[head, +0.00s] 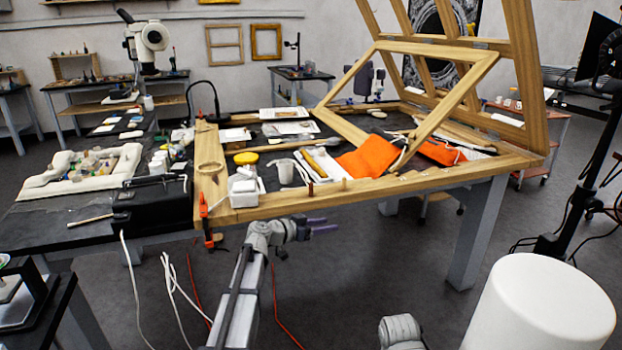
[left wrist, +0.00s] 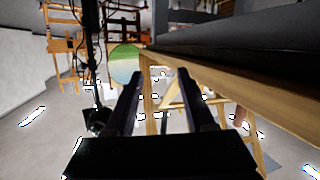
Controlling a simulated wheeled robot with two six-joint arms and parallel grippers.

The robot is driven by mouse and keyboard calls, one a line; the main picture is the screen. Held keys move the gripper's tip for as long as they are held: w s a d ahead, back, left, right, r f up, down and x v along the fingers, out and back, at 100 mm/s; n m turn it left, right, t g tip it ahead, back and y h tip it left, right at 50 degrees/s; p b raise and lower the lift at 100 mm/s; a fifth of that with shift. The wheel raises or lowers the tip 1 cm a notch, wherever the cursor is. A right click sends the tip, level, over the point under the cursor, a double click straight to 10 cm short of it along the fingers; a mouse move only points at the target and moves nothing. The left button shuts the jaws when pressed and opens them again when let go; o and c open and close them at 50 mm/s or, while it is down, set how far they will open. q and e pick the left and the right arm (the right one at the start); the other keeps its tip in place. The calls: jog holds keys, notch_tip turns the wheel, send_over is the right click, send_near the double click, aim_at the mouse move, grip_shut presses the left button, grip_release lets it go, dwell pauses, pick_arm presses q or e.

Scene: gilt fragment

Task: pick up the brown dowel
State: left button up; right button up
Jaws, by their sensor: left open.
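A short brown peg (head: 341,185), which looks like the brown dowel, stands on the front rail of the wood-framed table (head: 420,181) in the head view. My left gripper (head: 330,224) is open and empty, in front of the table and below that rail, its fingers pointing right. The peg is apart from it, farther back and higher in the picture. In the left wrist view the open fingers (left wrist: 161,76) have nothing between them. My right gripper is not visible.
A white container (head: 243,188), a white cup (head: 285,172) and orange cloth (head: 368,156) lie behind the front rail. A large wooden frame (head: 480,62) leans over the table. An orange clamp (head: 205,220) grips the left corner. A white cylinder (head: 540,305) stands front right.

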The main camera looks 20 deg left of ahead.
aim_at(311, 185)
pick_arm(q)
jog(key=w+a+r+t, duration=0.1)
jog(key=a+r, duration=0.1)
jog(key=a, duration=0.2)
jog(key=w+a+r+t+y+p, duration=0.1)
jog(key=w+a+r, duration=0.1)
jog(key=a+r, duration=0.1)
jog(key=w+a+r+n+t, duration=0.1)
jog(key=a+r+t, duration=0.1)
jog(key=a, duration=0.2)
jog(key=shift+w+a+r, duration=0.25)
jog(key=shift+a+r, duration=0.05)
jog(key=shift+f+x, duration=0.15)
jog(key=shift+x, duration=1.85)
jog(key=shift+f+x, duration=0.15)
jog(key=shift+x, duration=1.85)
jog(key=shift+s, duration=0.1)
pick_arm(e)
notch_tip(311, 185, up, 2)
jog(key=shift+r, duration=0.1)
pick_arm(q)
grip_shut()
